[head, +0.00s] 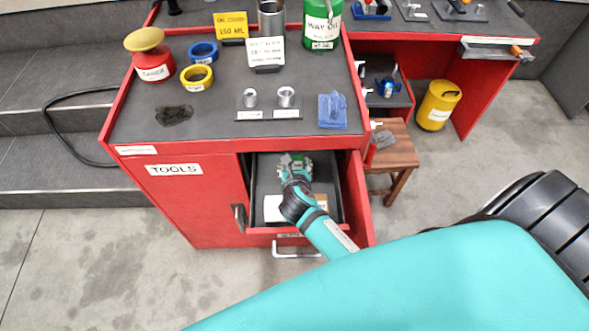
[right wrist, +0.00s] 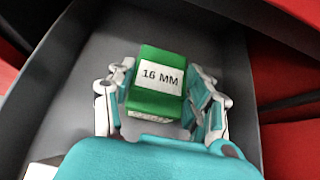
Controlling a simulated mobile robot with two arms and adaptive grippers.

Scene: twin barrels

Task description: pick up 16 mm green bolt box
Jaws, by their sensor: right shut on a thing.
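The green bolt box (right wrist: 158,102), with a white label reading 16 MM, lies in the open drawer in the right wrist view. My right gripper (right wrist: 160,100) has a finger on each side of it and is shut on it. In the head view the right gripper (head: 295,163) reaches down into the drawer (head: 326,205), and a bit of the green box (head: 290,157) shows beyond the fingers. I cannot tell whether the box still touches the drawer floor. My left gripper is not in view.
The drawer's walls stand close around my right gripper. A white card and a tan item lie at the drawer's front. On the red cabinet (head: 132,130) stand a red can (head: 153,68), tape rolls, signs and a green oil can (head: 322,25). A wooden stool (head: 397,152) stands to the right.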

